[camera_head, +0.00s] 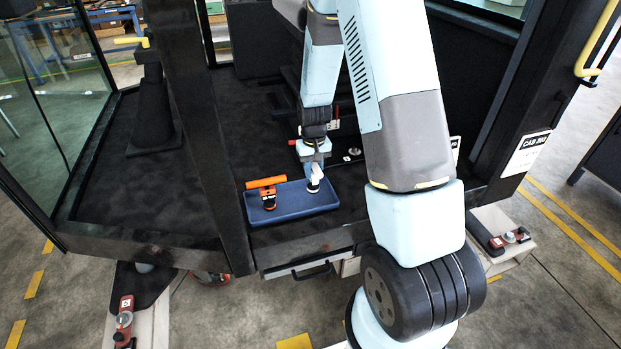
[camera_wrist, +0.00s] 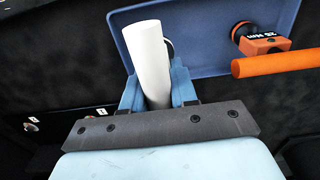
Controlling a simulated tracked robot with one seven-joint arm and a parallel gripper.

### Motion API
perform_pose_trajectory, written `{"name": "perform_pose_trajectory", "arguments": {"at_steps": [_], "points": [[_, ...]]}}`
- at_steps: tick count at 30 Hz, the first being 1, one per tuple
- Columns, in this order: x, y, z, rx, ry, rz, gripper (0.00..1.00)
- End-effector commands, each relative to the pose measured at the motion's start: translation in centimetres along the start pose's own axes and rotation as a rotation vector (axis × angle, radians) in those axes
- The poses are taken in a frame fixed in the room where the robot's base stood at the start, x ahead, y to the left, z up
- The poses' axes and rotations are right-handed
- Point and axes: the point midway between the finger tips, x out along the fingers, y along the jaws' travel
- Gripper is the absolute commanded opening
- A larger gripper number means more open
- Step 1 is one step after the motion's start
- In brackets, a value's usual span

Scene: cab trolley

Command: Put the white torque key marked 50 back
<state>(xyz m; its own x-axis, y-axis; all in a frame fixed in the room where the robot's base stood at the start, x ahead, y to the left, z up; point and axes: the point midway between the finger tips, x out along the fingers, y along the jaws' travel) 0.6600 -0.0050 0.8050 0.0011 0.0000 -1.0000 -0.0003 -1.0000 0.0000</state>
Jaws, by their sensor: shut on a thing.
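The white torque key (camera_head: 315,176) is between the fingers of my gripper (camera_head: 313,163), over the right part of the blue tray (camera_head: 325,203). In the wrist view its white handle (camera_wrist: 150,55) rises between the blue fingers of my gripper (camera_wrist: 157,88), which are shut on it. Its marking is not readable, and its lower end is mostly hidden there. I cannot tell whether it touches the tray floor. An orange torque key (camera_head: 267,188) is in the tray's left part. It also shows in the wrist view (camera_wrist: 268,44), with an upside-down marking that looks like 25 NM.
The tray sits on the dark cab floor near its front edge, above a drawer handle (camera_head: 309,271). A dark post (camera_head: 205,150) stands left of the tray. A panel with small round fittings (camera_wrist: 32,124) is at the wrist view's left.

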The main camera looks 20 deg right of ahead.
Motion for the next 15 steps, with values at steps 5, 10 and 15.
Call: {"name": "perform_pose_trajectory", "arguments": {"at_steps": [5,10,15], "points": [[0.8,-0.1,-0.8,0.000,0.002,0.000,0.00],[1.5,-0.2,-1.3,0.000,0.001,0.000,0.00],[3.7,-0.2,-1.3,0.000,-0.001,0.000,0.00]]}}
